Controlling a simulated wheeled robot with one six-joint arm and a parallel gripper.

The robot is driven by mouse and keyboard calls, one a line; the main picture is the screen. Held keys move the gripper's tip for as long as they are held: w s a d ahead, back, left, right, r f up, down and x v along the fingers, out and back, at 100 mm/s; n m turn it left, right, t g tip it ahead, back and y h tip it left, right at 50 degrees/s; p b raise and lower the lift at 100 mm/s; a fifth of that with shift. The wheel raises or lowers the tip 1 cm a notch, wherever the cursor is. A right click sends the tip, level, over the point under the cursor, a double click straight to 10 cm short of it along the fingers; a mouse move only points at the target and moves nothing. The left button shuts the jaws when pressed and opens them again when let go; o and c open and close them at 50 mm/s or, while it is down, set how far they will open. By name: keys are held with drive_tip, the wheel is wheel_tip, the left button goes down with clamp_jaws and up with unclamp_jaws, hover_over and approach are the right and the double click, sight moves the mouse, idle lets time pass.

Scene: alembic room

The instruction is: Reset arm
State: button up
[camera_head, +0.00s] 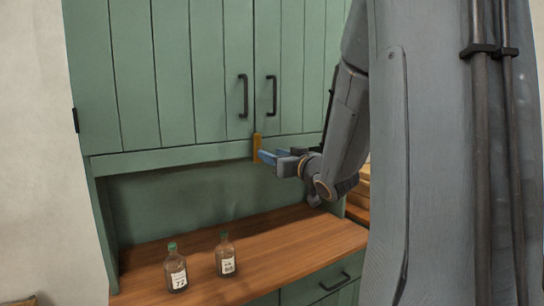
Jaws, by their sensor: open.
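My gripper (268,157) is open in front of the green cabinet, a little below its upper doors. Its fingers point left, and it is well above the wooden counter. I see nothing between the fingers. My arm comes down from the upper right and bends at the wrist toward the cabinet. A yellow-orange piece (257,147) shows upright right at the fingertips. I cannot tell whether it touches them or belongs to the cabinet.
The green cabinet (125,70) has shut upper doors with dark handles (243,96). Two labelled bottles with green caps, one left (176,270) and one right (225,256), stand on the wooden counter (290,245). The counter's right part is clear.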

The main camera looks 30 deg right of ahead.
idle(0.3)
drive_tip(key=s+a+f+m+g+h, duration=0.1)
drive_tip(key=s+a+f+g, duration=0.3)
drive_tip(key=f, duration=0.5)
drive_tip(key=s+a+f+g+h, duration=0.1)
drive_tip(key=s+a+f+g, duration=0.3)
drive_tip(key=f, duration=0.6)
drive_tip(key=s+a+f+g, duration=0.4)
drive_tip(key=s+a, duration=0.2)
drive_tip(key=s, duration=0.2)
drive_tip(key=s+a+f+g+y, duration=0.1)
drive_tip(key=s+a+f+g, duration=0.3)
drive_tip(key=s+a, duration=0.2)
drive_tip(key=s, duration=0.2)
drive_tip(key=shift+s+a+f+n+g, duration=0.2)
drive_tip(key=shift+s+f+n+g, duration=0.1)
drive_tip(key=shift+s+n, duration=0.1)
